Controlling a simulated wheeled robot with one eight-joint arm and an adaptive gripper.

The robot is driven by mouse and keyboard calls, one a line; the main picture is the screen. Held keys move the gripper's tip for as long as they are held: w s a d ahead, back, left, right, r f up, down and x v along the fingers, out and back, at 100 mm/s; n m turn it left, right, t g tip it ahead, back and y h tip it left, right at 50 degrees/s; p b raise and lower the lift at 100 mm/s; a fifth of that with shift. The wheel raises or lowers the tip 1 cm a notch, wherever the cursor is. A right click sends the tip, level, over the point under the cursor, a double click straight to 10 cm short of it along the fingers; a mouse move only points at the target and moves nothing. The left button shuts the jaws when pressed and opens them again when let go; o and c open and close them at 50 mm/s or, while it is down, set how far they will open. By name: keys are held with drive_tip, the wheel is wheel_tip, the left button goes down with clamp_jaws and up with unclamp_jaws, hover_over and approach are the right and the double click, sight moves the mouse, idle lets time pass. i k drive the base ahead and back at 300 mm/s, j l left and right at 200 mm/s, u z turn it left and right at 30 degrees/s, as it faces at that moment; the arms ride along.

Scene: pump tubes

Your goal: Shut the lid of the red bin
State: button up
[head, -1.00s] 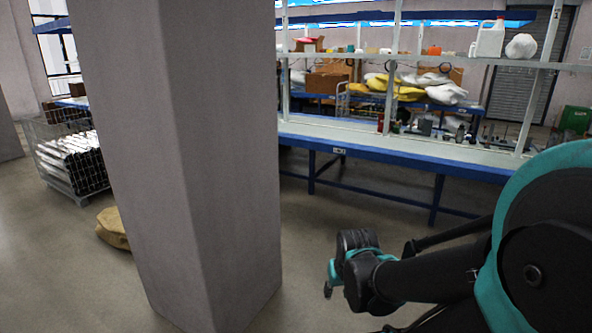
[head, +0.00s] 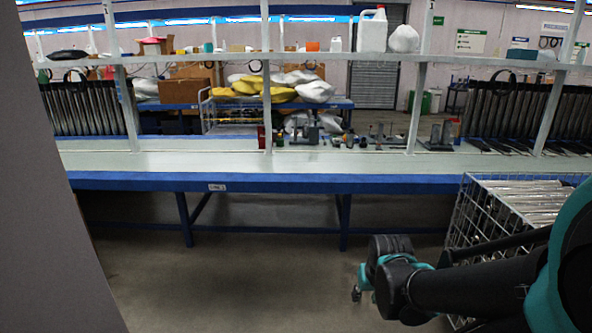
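No red bin with a lid can be made out in the head view. A small red item (head: 261,137) stands on the workbench, and a small red-topped object (head: 151,46) sits on the upper shelf; neither is clearly a bin. My gripper (head: 357,293) hangs at the end of my black and teal arm, low in the picture right of centre. It is over the floor in front of the bench and apart from everything on it. Its fingers are small and dark, so open or shut cannot be told.
A long blue-edged workbench (head: 300,184) crosses the view, with shelf posts above. A grey pillar (head: 60,230) blocks the left. A wire basket of long metallic tubes (head: 530,197) stands at the right, close to my arm. The floor (head: 230,280) between is clear.

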sight(261, 131)
drive_tip(key=i, duration=0.95)
drive_tip(key=i+l+u, duration=0.15)
drive_tip(key=i, duration=0.8)
drive_tip(key=i+j+u, duration=0.15)
drive_tip(key=i+u, duration=0.15)
drive_tip(key=i, duration=1.25)
drive_tip(key=i+l+z, duration=0.2)
drive_tip(key=z, duration=0.25)
